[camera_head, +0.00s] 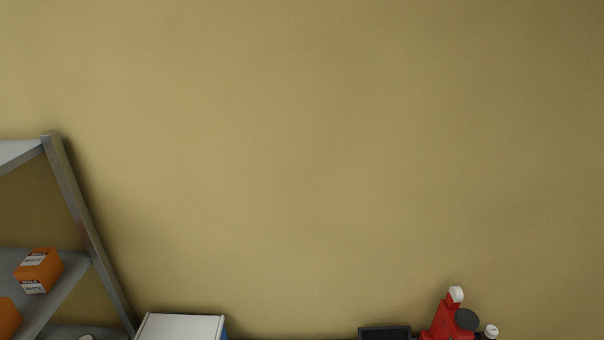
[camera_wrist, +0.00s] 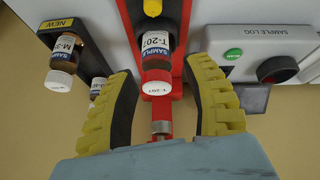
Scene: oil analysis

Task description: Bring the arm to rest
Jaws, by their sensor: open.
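My gripper (camera_wrist: 161,68) is open in the wrist view, with its two yellow ridged fingers spread apart. A brown sample bottle (camera_wrist: 157,63) with a white cap and a label reading T-207 shows between the fingers, at a red device (camera_wrist: 178,40). The bottle touches neither finger in the picture; how far it lies from the fingertips I cannot tell. My arm and gripper are not in the head view. There the red device (camera_head: 440,322) shows at the bottom edge, partly cut off.
In the wrist view, a holder marked NEW (camera_wrist: 53,23) with brown bottles is at left, and a SAMPLE LOG unit (camera_wrist: 285,35) at right. In the head view, a shelf (camera_head: 85,225) with orange boxes (camera_head: 40,270) stands left, beside a white box (camera_head: 180,327). The wall above is bare.

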